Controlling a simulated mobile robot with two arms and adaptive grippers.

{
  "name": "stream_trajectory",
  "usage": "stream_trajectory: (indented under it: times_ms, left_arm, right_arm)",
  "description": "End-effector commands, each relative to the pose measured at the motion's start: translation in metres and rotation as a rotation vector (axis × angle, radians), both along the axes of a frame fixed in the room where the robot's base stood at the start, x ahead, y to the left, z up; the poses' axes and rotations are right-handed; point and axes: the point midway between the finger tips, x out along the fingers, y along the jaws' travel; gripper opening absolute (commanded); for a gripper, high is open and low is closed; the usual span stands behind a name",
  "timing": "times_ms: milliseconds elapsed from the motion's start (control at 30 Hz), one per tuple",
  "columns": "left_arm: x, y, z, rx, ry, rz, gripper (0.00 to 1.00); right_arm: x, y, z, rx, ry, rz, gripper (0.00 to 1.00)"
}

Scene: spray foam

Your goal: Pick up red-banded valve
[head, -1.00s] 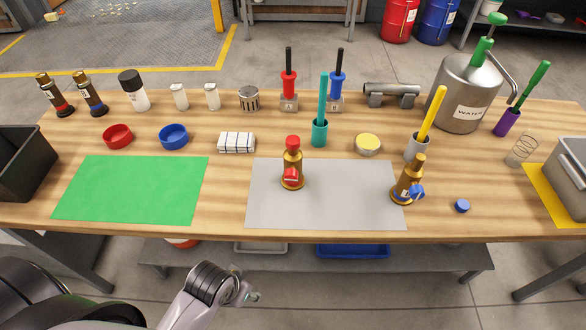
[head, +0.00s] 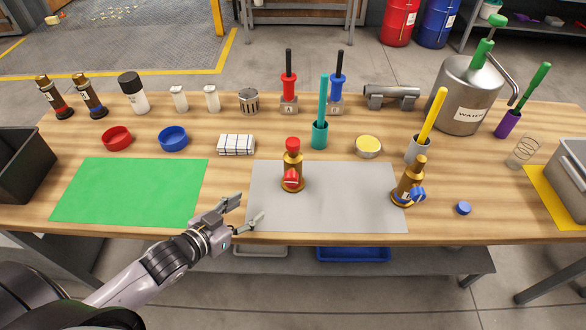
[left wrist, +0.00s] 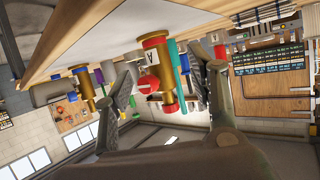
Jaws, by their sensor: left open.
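The red-banded valve (head: 292,172) is a brass body with a red cap and a red handle. It stands upright on the grey mat (head: 330,215). In the left wrist view the valve (left wrist: 170,98) appears upside down between my fingers, and a label with an A shows on it. My left gripper (head: 246,212) is open and empty at the front left corner of the grey mat, left of and nearer than the valve, not touching it. It also shows open in the left wrist view (left wrist: 160,68). My right gripper is not in view.
A second brass valve with a blue handle (head: 409,183) stands at the mat's right edge, beside a small blue cap (head: 463,208). A folded cloth (head: 236,144) and a teal-handled tool (head: 320,130) stand behind. The green mat (head: 130,190) is bare.

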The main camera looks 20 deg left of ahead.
Motion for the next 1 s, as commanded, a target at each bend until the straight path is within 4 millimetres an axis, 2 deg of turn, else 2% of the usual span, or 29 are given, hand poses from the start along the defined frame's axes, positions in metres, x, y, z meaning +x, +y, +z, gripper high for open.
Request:
stream_trajectory:
  times_ms: [100,200,400,567,1000]
  left_arm:
    - [0.014,0.011,0.025,-0.069,-0.148,-0.095,0.52]
    - [0.018,0.017,0.046,-0.129,-0.242,-0.165,0.52]
    - [0.018,0.023,0.070,-0.200,-0.335,-0.245,0.52]
    - [0.028,0.016,0.075,-0.210,-0.350,-0.255,0.52]
    - [0.094,-0.025,0.077,-0.209,-0.351,-0.253,0.52]
  right_arm:
    - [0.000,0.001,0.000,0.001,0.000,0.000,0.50]
    - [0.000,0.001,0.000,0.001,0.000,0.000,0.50]
    - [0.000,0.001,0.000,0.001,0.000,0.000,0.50]
    - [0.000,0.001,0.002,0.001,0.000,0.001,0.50]
    - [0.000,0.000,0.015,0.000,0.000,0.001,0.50]
